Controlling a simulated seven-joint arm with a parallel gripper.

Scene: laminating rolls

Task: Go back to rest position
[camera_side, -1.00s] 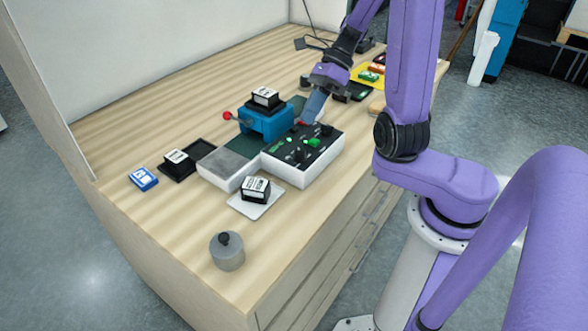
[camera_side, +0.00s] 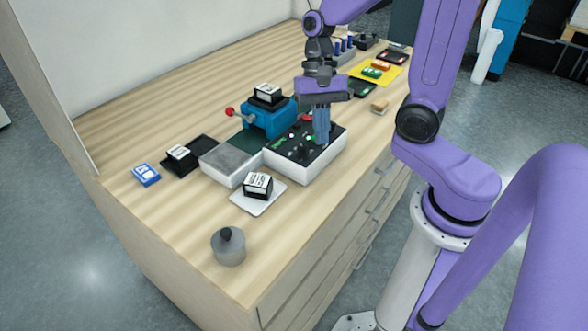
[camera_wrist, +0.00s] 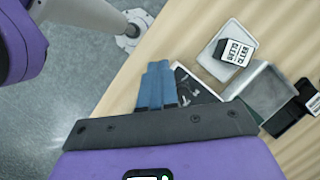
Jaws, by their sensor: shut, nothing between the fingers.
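My gripper (camera_side: 321,138) has blue-grey fingers that hang down in front of the black-topped control box in the side view. The fingers look shut with nothing between them. In the wrist view my gripper (camera_wrist: 155,68) shows its fingers close together over the edge of the control box (camera_wrist: 192,82). In the side view the white control box (camera_side: 290,165) has green and red buttons on its dark panel. Part of the panel is hidden behind the fingers. Whether the fingertips touch the box I cannot tell.
A blue device with a red-knobbed lever (camera_side: 270,122) stands behind the box. A labelled block sits on a white plate (camera_side: 246,205). A grey weight (camera_side: 228,248) stands near the front edge. A yellow mat (camera_side: 388,79) lies at the back right. The front of the table is mostly clear.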

